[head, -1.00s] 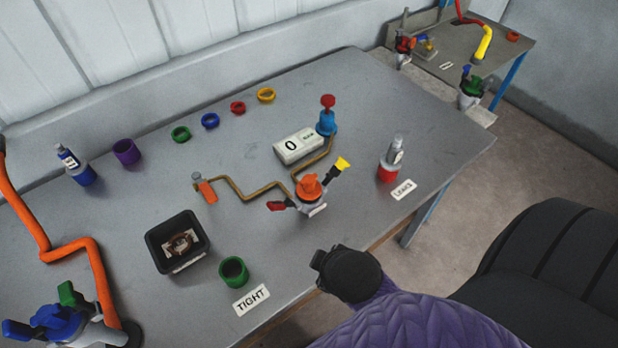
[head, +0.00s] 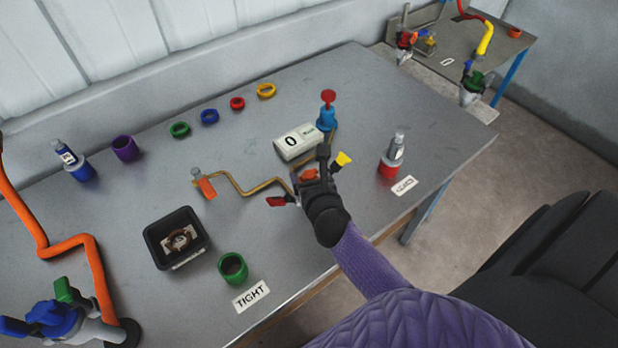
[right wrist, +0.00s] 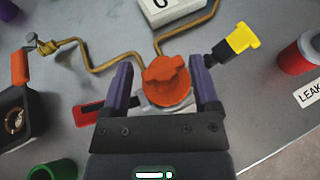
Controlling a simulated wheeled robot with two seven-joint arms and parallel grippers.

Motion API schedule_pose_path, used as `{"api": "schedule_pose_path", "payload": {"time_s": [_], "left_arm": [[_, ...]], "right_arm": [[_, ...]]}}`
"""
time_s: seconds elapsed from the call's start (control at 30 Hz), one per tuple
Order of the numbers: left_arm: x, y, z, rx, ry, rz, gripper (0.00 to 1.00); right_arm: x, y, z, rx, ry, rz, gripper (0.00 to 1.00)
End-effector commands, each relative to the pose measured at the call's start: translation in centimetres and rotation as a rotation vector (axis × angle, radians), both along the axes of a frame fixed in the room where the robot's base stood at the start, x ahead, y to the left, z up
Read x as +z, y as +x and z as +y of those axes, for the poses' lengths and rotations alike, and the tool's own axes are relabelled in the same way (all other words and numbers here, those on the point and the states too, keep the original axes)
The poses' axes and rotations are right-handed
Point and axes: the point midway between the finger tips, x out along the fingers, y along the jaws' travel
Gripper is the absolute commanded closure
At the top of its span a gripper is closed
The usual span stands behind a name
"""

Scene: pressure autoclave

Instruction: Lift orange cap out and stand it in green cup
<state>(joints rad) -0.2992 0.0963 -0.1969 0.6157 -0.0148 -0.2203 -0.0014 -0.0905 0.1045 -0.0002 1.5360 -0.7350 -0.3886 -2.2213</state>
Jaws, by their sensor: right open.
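The orange cap (right wrist: 167,80) sits on the small grey vessel with a red handle (right wrist: 104,110) and a yellow handle (right wrist: 238,40). In the head view only a little of the orange cap (head: 309,174) shows past my gripper. My right gripper (head: 312,178) is above the vessel. In the right wrist view its two purple fingers (right wrist: 163,82) are open, one on each side of the cap, with gaps showing. The green cup (head: 233,267) stands upright near the table's front edge, behind the TIGHT label (head: 251,296). My left gripper is not in view.
A black tray (head: 160,254) stands left of the green cup. A white gauge box reading 0 (head: 292,147) and a blue fitting with red knob (head: 327,115) are behind the vessel. A red cup with a grey cylinder (head: 388,168) is to the right. Brass pipe (head: 250,187) runs left.

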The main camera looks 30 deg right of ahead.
Motion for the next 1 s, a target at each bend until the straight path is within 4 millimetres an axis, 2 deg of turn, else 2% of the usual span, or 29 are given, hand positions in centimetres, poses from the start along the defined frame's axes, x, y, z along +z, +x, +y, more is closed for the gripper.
{"api": "schedule_pose_path", "payload": {"time_s": [0.03, 0.17, 0.4, 0.77, 1.0], "left_arm": [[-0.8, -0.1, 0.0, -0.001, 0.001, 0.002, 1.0], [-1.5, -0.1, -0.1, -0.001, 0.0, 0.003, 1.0], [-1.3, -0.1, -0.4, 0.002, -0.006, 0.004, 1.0], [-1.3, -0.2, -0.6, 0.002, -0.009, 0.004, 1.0], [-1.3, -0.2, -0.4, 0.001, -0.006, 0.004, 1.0]], "right_arm": [[-0.9, 0.9, -0.5, -0.002, 0.0, 0.0, 0.22], [-1.6, 2.5, -1.1, -0.001, 0.001, 0.001, 0.22], [-1.4, 2.8, -1.2, -0.001, 0.003, 0.0, 0.22], [-1.4, 2.8, -1.2, -0.002, 0.003, 0.0, 0.98], [-1.4, 2.8, -1.2, -0.001, 0.003, 0.0, 1.0]]}}
